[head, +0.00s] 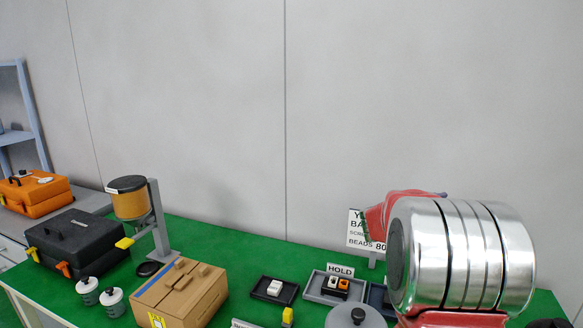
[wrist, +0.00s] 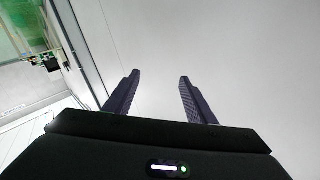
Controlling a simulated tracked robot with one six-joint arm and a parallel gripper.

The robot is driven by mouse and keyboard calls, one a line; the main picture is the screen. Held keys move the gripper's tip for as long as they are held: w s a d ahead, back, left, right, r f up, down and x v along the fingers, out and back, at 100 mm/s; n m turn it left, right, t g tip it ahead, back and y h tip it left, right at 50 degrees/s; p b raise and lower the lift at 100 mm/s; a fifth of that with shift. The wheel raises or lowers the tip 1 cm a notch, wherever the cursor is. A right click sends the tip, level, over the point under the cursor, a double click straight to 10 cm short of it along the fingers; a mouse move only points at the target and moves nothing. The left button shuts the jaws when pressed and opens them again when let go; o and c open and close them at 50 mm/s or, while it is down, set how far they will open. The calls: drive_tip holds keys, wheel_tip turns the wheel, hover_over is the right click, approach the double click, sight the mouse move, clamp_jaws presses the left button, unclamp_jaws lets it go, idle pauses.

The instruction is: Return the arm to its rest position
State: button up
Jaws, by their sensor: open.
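My gripper (wrist: 158,80) shows in the wrist view with its two dark fingers spread wide apart. It is open, and nothing is between the fingers. Behind them is a plain grey surface. In the head view, my arm's large silver and red link fills the right side, raised over the green bench top (head: 225,240). The gripper itself cannot be made out in the head view.
A cardboard-coloured box (head: 182,292), a black case (head: 75,240) and a dispenser (head: 130,200) stand on the left. Small trays (head: 272,290) and a HOLD sign (head: 340,270) are in the middle. My arm partly hides a white sign (head: 360,232). The space above the bench's middle is clear.

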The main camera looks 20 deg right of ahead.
drive_tip(key=w+a+r+n+t+y, duration=0.25)
drive_tip(key=w+a+n+t, duration=0.2)
drive_tip(key=a, duration=0.35)
drive_tip(key=w+a+r+n+t+y, duration=0.25)
drive_tip(key=w+a+r+t, duration=0.2)
drive_tip(key=a, duration=0.35)
drive_tip(key=a+f+n+t+y, duration=0.1)
drive_tip(key=a+n+t+y, duration=0.4)
drive_tip(key=a, duration=1.3)
drive_tip(key=s+a+f+n+g+y, duration=0.2)
drive_tip(key=s+a+f+n+y, duration=0.15)
drive_tip(key=s+a, duration=0.3)
drive_tip(key=s+a+f+n+g+y, duration=0.3)
drive_tip(key=s+a+y, duration=0.15)
drive_tip(key=a, duration=0.25)
drive_tip(key=s+a+f+n+g, duration=0.1)
drive_tip(key=s+f, duration=0.2)
drive_tip(key=s, duration=0.3)
drive_tip(key=s+a+f+n+g, duration=0.1)
drive_tip(key=s+f+g, duration=0.1)
drive_tip(key=s, duration=0.4)
drive_tip(key=s+a+f+n+g+h, duration=0.1)
drive_tip(key=s+f, duration=0.2)
drive_tip(key=s, duration=0.3)
drive_tip(key=shift+s+f+g, duration=0.35)
drive_tip(key=shift+s+g, duration=0.05)
